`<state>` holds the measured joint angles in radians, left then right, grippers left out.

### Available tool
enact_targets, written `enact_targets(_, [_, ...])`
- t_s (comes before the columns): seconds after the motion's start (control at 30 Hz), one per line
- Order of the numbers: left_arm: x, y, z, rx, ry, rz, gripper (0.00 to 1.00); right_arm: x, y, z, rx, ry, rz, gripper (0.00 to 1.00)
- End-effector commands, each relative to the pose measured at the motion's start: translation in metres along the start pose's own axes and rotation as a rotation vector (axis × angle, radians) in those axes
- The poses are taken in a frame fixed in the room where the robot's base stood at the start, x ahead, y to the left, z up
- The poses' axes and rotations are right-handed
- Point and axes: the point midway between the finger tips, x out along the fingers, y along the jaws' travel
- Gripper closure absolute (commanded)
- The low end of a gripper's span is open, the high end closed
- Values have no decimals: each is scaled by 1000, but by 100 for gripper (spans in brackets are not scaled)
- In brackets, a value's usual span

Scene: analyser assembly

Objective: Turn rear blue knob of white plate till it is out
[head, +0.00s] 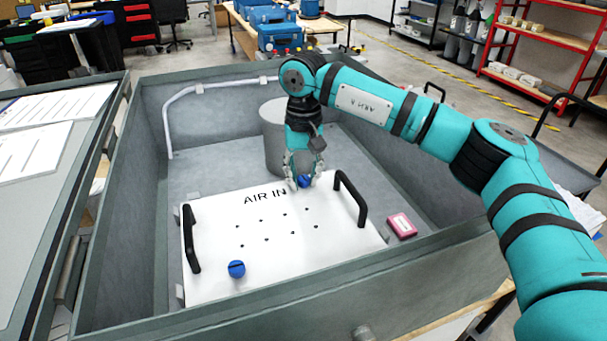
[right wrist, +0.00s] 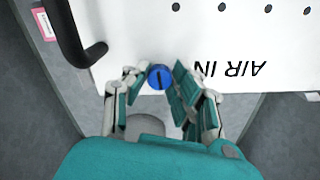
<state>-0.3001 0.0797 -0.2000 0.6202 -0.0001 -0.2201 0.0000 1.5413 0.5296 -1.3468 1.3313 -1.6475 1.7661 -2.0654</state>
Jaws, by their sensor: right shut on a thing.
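The white plate (head: 275,250) lies in the grey bin, marked "AIR IN", with a black handle on its left and right sides. The rear blue knob (head: 305,181) is at the plate's far edge, partly hidden by my right gripper (head: 303,184). In the right wrist view, the slotted top of this knob (right wrist: 160,77) shows between the fingertips of my right gripper (right wrist: 161,76), which is shut on it. Whether the knob is still seated in the plate cannot be told. A second blue knob (head: 236,268) stands near the plate's front edge. My left gripper is not in view.
A grey cylinder (head: 276,140) stands behind the plate. The bin's walls (head: 130,200) surround the plate. A pink box (head: 401,226) lies right of the plate. The right black handle (head: 350,199) stands close to my right gripper.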

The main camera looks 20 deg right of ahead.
Motion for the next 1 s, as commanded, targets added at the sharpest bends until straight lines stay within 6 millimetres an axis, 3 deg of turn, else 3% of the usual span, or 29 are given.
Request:
enact_targets(0.6, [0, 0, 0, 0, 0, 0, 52, 6, 1, 3, -575, -14, 4, 100])
enact_targets(1.0, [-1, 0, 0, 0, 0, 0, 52, 6, 1, 3, -820, -15, 2, 100])
